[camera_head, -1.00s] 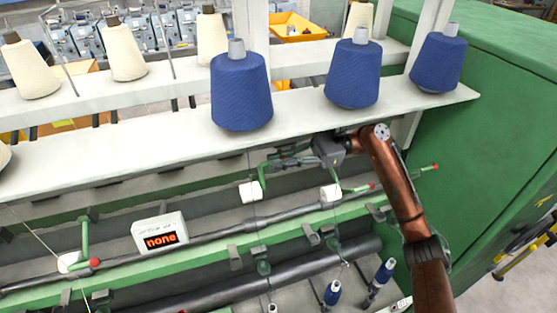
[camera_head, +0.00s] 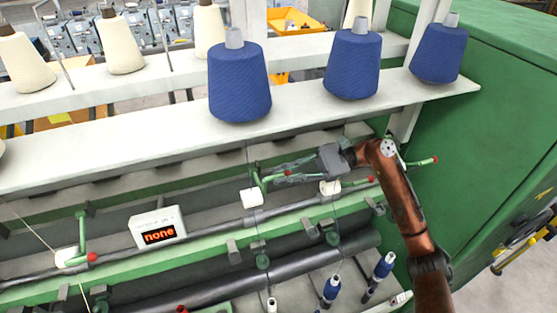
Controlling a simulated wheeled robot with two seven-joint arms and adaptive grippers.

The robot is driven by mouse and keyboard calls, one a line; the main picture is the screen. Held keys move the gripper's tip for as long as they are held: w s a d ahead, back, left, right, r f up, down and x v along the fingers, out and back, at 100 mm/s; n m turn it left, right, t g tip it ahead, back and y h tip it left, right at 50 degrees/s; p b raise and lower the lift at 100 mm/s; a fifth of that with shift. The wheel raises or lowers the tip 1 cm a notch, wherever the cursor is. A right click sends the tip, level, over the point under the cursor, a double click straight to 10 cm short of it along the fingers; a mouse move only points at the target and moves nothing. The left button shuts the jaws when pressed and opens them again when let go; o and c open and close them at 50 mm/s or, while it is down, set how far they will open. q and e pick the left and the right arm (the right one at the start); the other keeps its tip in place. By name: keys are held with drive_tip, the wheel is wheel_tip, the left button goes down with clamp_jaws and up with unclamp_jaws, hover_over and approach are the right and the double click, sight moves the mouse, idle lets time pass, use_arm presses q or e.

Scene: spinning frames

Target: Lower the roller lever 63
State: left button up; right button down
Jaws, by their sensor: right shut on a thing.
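A green roller lever (camera_head: 260,181) with a white roller (camera_head: 251,196) and a red knob (camera_head: 288,172) is at the middle of the machine, below the spool shelf. My right gripper (camera_head: 277,179) comes in from the right and is shut on this lever near its red knob; the fingers partly hide it. No lever number is readable. Another lever's white roller (camera_head: 330,187) is just under the gripper body, with its red knob (camera_head: 371,179) to the right. A third lever (camera_head: 82,228) is at the left. My left gripper is not in view.
A dark roller bar (camera_head: 215,233) runs below. A display box (camera_head: 158,228) reads "none". A green cabinet (camera_head: 470,160) stands at the right.

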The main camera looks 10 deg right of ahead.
drive_tip(key=shift+s+d+f+n+b, duration=0.1)
drive_tip(key=shift+s+f+n+b, duration=0.05)
drive_tip(key=shift+s+f+n, duration=0.3)
drive_tip(key=shift+s+d+f+n+b, duration=0.1)
drive_tip(key=shift+s+f+n+b, duration=0.1)
drive_tip(key=shift+f+n, duration=0.35)
drive_tip(key=c, duration=2)
unclamp_jaws()
drive_tip(key=d, duration=0.4)
drive_tip(key=w+d, duration=0.1)
drive_tip(key=d, duration=0.3)
drive_tip(key=w+d, duration=0.1)
drive_tip(key=d, duration=0.2)
drive_tip(key=shift+w+d+f, duration=0.1)
drive_tip(key=shift+w+d, duration=0.05)
drive_tip(key=shift+d, duration=0.25)
drive_tip(key=shift+a, duration=0.1)
